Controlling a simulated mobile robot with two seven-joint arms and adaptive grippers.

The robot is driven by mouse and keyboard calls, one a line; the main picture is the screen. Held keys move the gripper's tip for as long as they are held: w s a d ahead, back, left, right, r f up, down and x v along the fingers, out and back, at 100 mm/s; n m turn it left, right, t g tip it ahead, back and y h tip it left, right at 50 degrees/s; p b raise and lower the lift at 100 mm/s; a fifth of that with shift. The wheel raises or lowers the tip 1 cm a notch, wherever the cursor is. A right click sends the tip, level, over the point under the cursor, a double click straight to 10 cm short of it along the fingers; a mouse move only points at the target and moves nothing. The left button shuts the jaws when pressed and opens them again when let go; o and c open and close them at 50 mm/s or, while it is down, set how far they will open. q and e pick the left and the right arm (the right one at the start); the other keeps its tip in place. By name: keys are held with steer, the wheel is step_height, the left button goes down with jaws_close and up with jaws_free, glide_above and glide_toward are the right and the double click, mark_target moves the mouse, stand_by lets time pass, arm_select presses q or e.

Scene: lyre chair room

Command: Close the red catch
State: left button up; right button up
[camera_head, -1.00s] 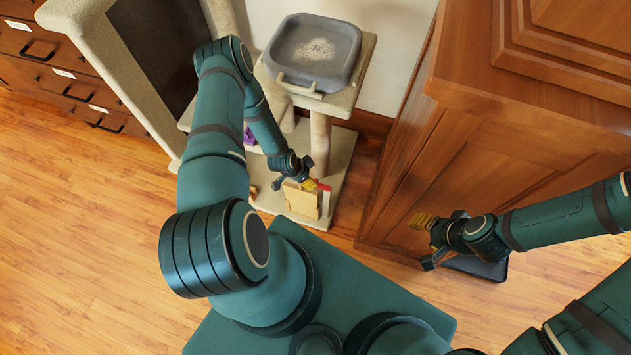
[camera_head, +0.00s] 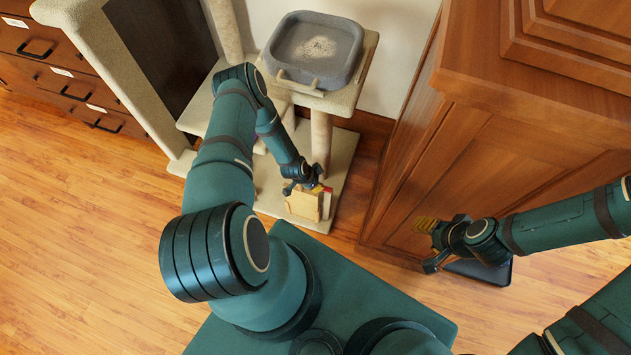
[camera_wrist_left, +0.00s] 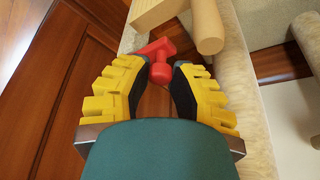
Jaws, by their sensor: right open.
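The red catch (camera_wrist_left: 160,62) shows in the left wrist view, with its knob between or just beyond my left fingertips. A bit of red (camera_head: 328,190) shows beside the pale wooden block in the head view. My left gripper (camera_wrist_left: 160,75) has its yellow padded fingers apart around the knob; I cannot tell whether either touches it. In the head view the left gripper (camera_head: 303,186) is small, over the pale wooden block (camera_head: 304,204). My right gripper (camera_head: 430,243) is open and empty beside the wooden cabinet, far from the catch.
The block stands on the base of a beige cat tree (camera_head: 352,160), whose post and grey tray (camera_head: 313,50) rise behind my left arm. A large wooden cabinet (camera_head: 500,140) stands at the right. The wooden floor (camera_head: 80,220) at the left is clear.

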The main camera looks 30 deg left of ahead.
arm_select(q)
jaws_close()
steer(key=shift+s, duration=0.1)
steer(key=shift+s+d+n+y+p, duration=0.15)
steer(key=shift+s+n+y+p, duration=0.15)
steer(key=shift+n, duration=0.35)
steer(key=shift+s+d+n+y+p, duration=0.15)
steer(key=shift+s+n+y+p, duration=0.1)
steer(key=shift+n, duration=0.4)
steer(key=shift+s+d+n+y, duration=0.15)
steer(key=shift+s+n+y, duration=0.05)
steer(key=shift+n, duration=0.4)
steer(key=shift+s+d+n+y, duration=0.15)
steer(key=shift+s+n, duration=0.05)
steer(key=shift+n, duration=0.4)
steer(key=shift+s+d+n+y+p, duration=0.2)
steer(key=shift+d+n+y, duration=0.05)
steer(key=shift+n, duration=0.45)
steer(key=shift+s+d+n+y+p, duration=0.15)
steer(key=shift+d+n+y, duration=0.1)
steer(key=shift+n, duration=0.45)
